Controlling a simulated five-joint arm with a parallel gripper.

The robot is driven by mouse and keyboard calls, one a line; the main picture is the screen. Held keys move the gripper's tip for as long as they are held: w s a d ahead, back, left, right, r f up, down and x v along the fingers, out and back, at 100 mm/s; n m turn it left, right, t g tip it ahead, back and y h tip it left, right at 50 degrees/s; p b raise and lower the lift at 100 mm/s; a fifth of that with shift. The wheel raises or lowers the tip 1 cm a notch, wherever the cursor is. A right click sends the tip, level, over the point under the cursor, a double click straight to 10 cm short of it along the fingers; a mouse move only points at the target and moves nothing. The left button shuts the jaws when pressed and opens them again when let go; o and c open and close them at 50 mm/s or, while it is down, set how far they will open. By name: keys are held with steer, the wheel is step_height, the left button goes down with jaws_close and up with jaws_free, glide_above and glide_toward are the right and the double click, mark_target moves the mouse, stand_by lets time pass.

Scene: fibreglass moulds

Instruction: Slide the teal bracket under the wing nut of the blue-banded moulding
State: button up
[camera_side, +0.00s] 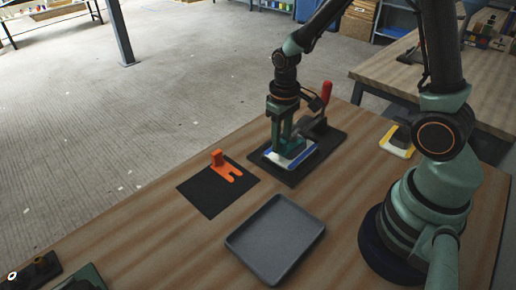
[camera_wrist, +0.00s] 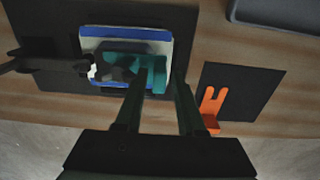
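The blue-banded moulding (camera_wrist: 150,34), pale with a blue edge, lies on a dark plate under my gripper; it also shows in the side view (camera_side: 305,156). The teal bracket (camera_wrist: 157,85) lies on the moulding. Its left part runs in beside or under a dark grey piece (camera_wrist: 118,73), seemingly the wing nut; the overlap hides how far. My gripper (camera_wrist: 163,70) points down at the bracket's right end, its fingers on either side of it. The left finger overlaps the bracket in the picture and a narrow gap shows by the right finger, so it looks open. In the side view my gripper (camera_side: 287,150) hides most of the bracket.
A clamp with a red handle (camera_side: 326,91) stands behind the moulding. An orange forked bracket (camera_side: 228,172) lies on a black mat (camera_side: 206,198) to the left. An empty grey tray (camera_side: 275,240) is in front. A yellow-banded moulding (camera_side: 396,150) lies to the right.

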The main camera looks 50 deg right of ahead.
steer(key=s+a+r+t, duration=0.1)
steer(key=s+r+t, duration=0.1)
steer(key=r, duration=0.7)
steer(key=s+r+t, duration=0.3)
steer(key=s+r, duration=0.1)
steer(key=r, duration=0.6)
steer(key=shift+s+a+t, duration=0.2)
steer(key=shift+a+t, duration=0.1)
steer(key=shift+a, duration=0.1)
